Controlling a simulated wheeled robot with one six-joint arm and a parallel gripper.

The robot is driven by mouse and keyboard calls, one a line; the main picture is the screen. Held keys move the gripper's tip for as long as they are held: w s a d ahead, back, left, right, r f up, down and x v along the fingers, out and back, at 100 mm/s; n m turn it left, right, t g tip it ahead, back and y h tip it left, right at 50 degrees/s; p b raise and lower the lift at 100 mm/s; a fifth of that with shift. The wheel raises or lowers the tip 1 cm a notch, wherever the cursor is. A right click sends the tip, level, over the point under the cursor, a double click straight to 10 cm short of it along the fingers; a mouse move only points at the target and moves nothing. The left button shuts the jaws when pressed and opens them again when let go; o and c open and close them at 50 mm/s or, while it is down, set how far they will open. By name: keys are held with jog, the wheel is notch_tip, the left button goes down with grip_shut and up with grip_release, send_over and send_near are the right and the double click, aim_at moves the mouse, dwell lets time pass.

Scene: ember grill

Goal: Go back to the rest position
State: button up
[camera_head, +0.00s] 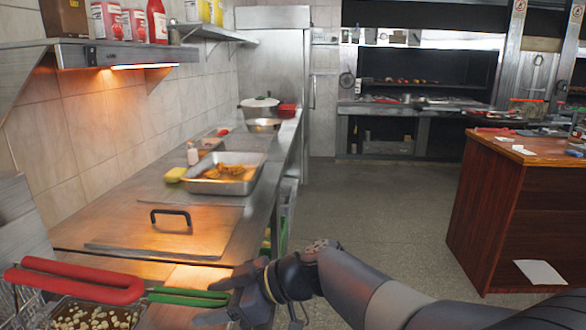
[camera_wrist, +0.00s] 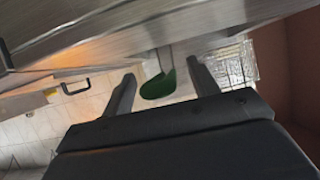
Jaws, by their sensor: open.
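My gripper (camera_head: 222,302) is at the bottom of the head view, beside the end of a green-handled fry basket (camera_head: 190,297). In the wrist view my gripper (camera_wrist: 160,88) has its two fingers apart. The green handle end (camera_wrist: 158,86) shows between or just beyond the fingers; I cannot tell whether they touch it. My arm reaches in from the lower right of the head view.
A red handle (camera_head: 85,283) lies at the left, above a fryer with frying pieces (camera_head: 95,318). A metal lid (camera_head: 165,228) and a steel tray of food (camera_head: 222,175) sit on the counter. The floor (camera_head: 385,195) is open; a wooden counter (camera_head: 515,205) stands right.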

jog(key=shift+f, duration=0.2)
jog(key=shift+d+r+b, duration=0.1)
jog(key=shift+d+b, duration=0.15)
jog(key=shift+b, duration=0.1)
jog(key=w+v, duration=0.1)
jog(key=v, duration=0.9)
jog(key=x, duration=0.7)
jog(key=s+p+x, duration=0.1)
jog(key=x, duration=0.2)
jog(key=shift+a+r, duration=0.25)
jog(key=shift+a, duration=0.1)
jog(key=shift+d+r+p, duration=0.15)
jog(key=shift+r+p, duration=0.5)
jog(key=shift+p, duration=0.4)
notch_tip(320, 180, up, 12)
jog(key=p, duration=1.4)
jog(key=shift+f, duration=0.25)
jog(key=shift+f, duration=0.1)
